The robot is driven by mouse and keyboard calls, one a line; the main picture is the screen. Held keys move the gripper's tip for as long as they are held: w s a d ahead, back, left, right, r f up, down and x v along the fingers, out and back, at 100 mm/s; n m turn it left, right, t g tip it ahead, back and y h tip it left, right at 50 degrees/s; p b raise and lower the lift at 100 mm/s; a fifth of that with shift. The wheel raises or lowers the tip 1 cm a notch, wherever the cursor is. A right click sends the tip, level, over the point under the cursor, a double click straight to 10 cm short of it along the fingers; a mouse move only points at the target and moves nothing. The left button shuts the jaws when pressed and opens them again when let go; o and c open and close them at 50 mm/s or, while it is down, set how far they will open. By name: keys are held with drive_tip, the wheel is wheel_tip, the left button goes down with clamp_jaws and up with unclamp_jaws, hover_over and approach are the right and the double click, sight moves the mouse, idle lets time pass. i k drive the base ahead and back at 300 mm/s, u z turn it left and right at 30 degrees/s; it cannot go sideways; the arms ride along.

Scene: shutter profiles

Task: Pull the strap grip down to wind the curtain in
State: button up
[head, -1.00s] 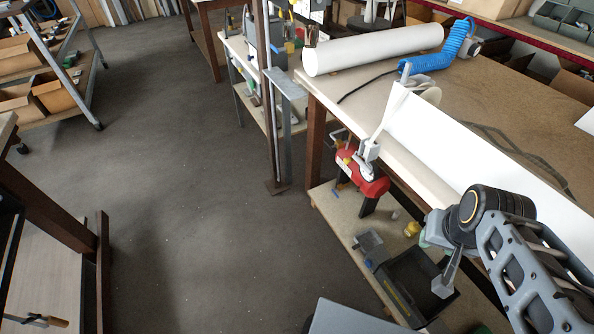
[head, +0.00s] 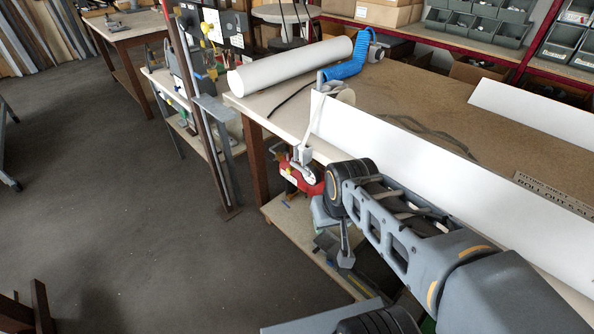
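The strap grip (head: 304,171), a small pale grey and white piece, hangs beside the table's front edge at the lower end of a pale strap (head: 310,132). The strap runs up to a small pale reel (head: 340,96) at the table corner. A long white sheet (head: 420,155), which looks like the curtain, runs along the table's front side. My gripper (head: 335,235) is below and to the right of the grip, apart from it in the picture. One grey finger points down; the rest is partly hidden by my wrist, so its opening is unclear.
A red object (head: 292,180) is close behind the grip, above a lower shelf (head: 285,222). A white roll (head: 290,63) and a blue coiled hose (head: 345,68) lie on the table (head: 455,100). A brown post (head: 205,130) stands to the left.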

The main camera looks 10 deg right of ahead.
sight(307, 173)
drive_tip(key=z, duration=3.75)
drive_tip(key=k, duration=1.45)
drive_tip(key=u, duration=2.35)
